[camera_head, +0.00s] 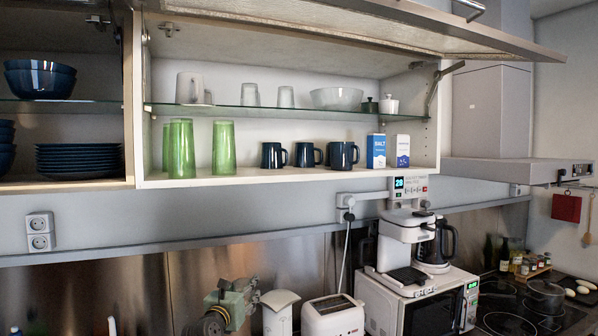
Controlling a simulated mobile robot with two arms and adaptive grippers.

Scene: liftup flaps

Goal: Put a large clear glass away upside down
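No large clear glass can be told for certain in the head view. On the glass shelf of the open cabinet stand a bigger pale, translucent glass or cup (188,88) at the left and two smaller translucent glasses, one (249,95) left of the other (286,97). Which way up they stand is hard to tell. Tall green glasses (181,150) stand on the cabinet floor below, with another (223,148) to their right. Neither of my grippers shows in this view.
The cabinet's flap (380,22) is raised. The shelf also holds a bowl (336,99); dark mugs (307,154) and boxes (376,151) stand below. A coffee maker (405,235), a microwave (430,300) and a toaster (332,318) stand beneath.

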